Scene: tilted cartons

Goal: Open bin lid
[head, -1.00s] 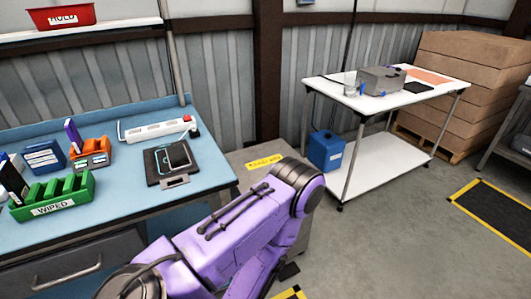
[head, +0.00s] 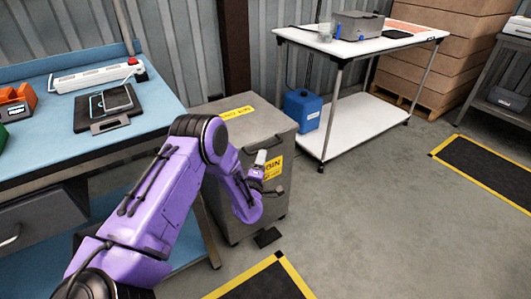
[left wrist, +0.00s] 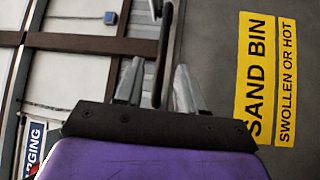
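The bin is a grey metal box (head: 225,205) on the floor, right of the blue bench. Its lid (head: 247,112) lies flat and shut, with a yellow label on top. A yellow "SAND BIN" label (left wrist: 256,75) is on its front, partly hidden by my arm in the head view. My left gripper (head: 262,165) is at the bin's front. In the left wrist view its two fingers (left wrist: 158,75) are apart, with a dark bar-like handle (left wrist: 163,50) showing between them, nearer the right finger. I cannot tell whether they touch it. My right gripper is not in view.
A white table (head: 345,48) with a blue container (head: 302,110) below stands behind right. A dark pedal (head: 268,237) lies at the bin's foot. Floor to the right is clear.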

